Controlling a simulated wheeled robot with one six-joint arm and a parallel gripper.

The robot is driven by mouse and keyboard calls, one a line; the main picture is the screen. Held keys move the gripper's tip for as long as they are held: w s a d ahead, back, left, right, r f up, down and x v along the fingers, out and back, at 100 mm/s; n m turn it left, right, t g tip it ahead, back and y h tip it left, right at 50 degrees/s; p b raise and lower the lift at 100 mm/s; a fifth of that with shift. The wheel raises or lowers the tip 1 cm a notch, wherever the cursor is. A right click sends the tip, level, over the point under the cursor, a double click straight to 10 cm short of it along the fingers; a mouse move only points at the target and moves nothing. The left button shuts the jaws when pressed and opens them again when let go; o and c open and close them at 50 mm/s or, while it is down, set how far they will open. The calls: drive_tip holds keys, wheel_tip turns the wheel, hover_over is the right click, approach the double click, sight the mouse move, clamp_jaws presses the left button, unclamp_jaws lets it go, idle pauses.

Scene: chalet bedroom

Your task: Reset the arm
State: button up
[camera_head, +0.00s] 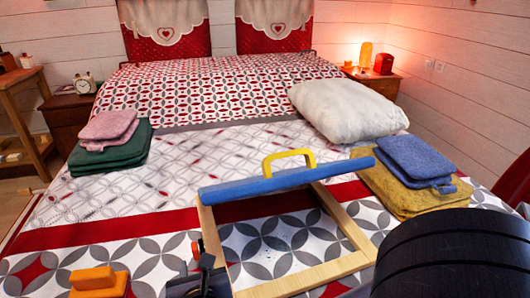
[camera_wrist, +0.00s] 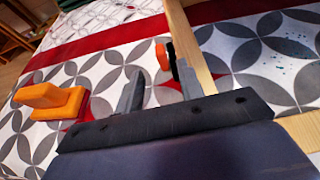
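My gripper (camera_wrist: 160,76) shows in the wrist view with its two grey fingers apart and only bed cover visible between them. In the head view my gripper (camera_head: 205,266) is at the bottom, low over the bed by the left side of a wooden frame (camera_head: 345,215). Part of my dark arm covers the lower right of the head view.
A blue bar (camera_head: 285,181) with a yellow handle (camera_head: 288,159) lies across the frame. An orange block (camera_head: 98,282) is left of my gripper. The bed's left middle is clear.

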sight(194, 242)
drive_tip(key=b+x, duration=0.2)
drive_tip(key=x, duration=0.5)
drive_tip(key=shift+f, duration=0.25)
drive_tip(key=shift+w+a+r+p, duration=0.1)
drive_tip(key=shift+w+a+p, duration=0.15)
drive_tip(key=shift+w, duration=0.35)
drive_tip(key=shift+w+a+r+p, duration=0.1)
drive_tip(key=shift+w+a, duration=0.1)
drive_tip(key=shift+w, duration=0.35)
drive_tip(key=shift+w+a, duration=0.35)
drive_tip(key=shift+w, duration=0.4)
drive_tip(key=shift+s+f, duration=0.1)
